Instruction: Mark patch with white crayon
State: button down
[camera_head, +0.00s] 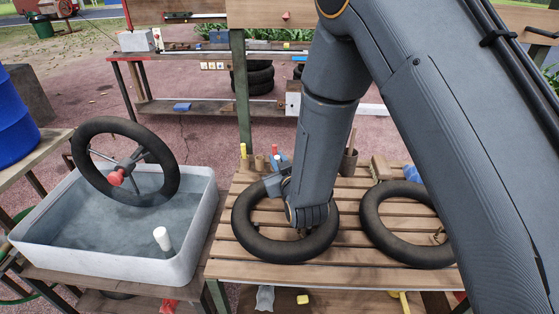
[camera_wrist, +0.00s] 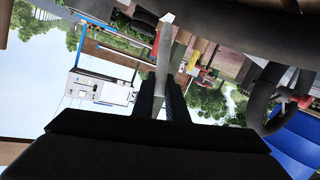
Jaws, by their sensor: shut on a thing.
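My gripper (camera_wrist: 162,92) is shut on a pale stick, apparently the white crayon (camera_wrist: 163,55), whose white tip points away from the fingers. In the wrist view the tip is close to the black ring (camera_wrist: 235,28) along the top edge; I cannot tell whether they touch. In the head view my gripper (camera_head: 276,184) is low over the back of the left black ring (camera_head: 245,236) on the slatted table, and my wrist hides part of this ring. A second black ring (camera_head: 385,246) lies to the right. I cannot make out a patch for certain on either.
A blue barrel (camera_head: 18,115) is far left.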

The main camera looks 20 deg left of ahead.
jog(key=shift+r, duration=0.15)
jog(key=shift+r+p, duration=2.1)
jog(key=shift+r, duration=1.3)
